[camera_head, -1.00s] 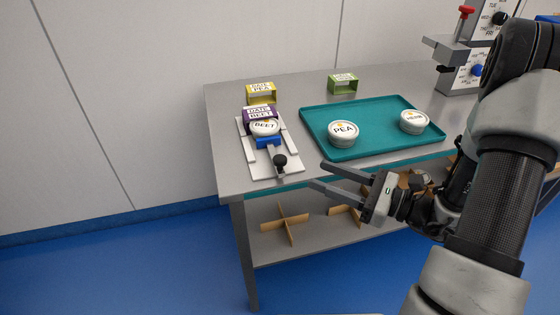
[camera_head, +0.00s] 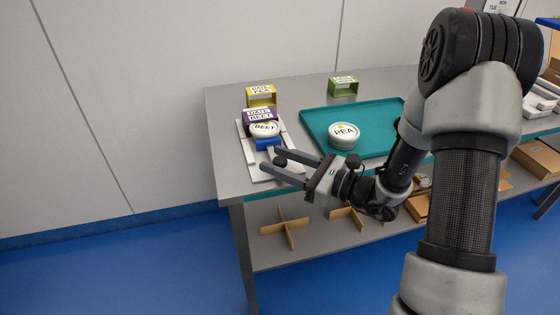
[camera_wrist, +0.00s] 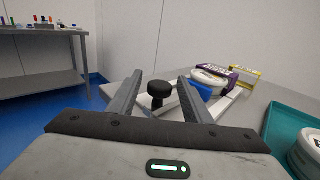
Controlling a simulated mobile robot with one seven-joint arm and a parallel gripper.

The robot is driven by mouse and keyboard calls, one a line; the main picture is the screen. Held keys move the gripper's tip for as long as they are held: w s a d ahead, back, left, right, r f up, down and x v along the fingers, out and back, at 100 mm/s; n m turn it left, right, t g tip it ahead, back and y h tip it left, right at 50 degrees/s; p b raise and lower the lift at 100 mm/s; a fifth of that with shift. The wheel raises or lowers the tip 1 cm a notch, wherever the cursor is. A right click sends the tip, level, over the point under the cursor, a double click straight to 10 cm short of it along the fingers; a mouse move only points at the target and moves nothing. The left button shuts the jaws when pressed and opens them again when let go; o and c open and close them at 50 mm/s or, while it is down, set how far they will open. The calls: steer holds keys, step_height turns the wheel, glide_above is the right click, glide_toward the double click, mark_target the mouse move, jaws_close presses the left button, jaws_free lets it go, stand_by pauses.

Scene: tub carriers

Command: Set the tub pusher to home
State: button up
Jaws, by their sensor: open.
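The tub pusher is a blue block (camera_head: 267,144) on a white base with side rails (camera_head: 286,148), with a black knob (camera_head: 280,161) at its near end. The blue block touches or nearly touches a white tub labelled BEET (camera_head: 265,130), which sits at the purple beet carrier (camera_head: 259,115). My gripper (camera_head: 270,163) is open at the near end of the pusher. In the wrist view the black knob (camera_wrist: 160,90) appears between the two fingers, and the blue block (camera_wrist: 202,93) shows beyond the right finger. Whether the fingers touch the knob cannot be told.
A yellow carrier (camera_head: 262,96) and a green carrier (camera_head: 343,86) stand at the back of the table. A teal tray (camera_head: 315,118) holds a PEA tub (camera_head: 343,136) to the right. Cardboard dividers (camera_head: 285,229) lie on the lower shelf.

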jaws_close()
steer(key=shift+w+a, duration=0.2)
steer(key=shift+w, duration=0.55)
steer(key=shift+w+a, duration=0.25)
steer(key=shift+w, duration=0.55)
steer(key=shift+w+a, duration=0.2)
steer(key=shift+w, duration=0.55)
jaws_free()
steer(key=p+v, duration=0.2)
steer(key=v, duration=1.5)
steer(key=shift+d, duration=0.2)
steer(key=shift+s, duration=0.1)
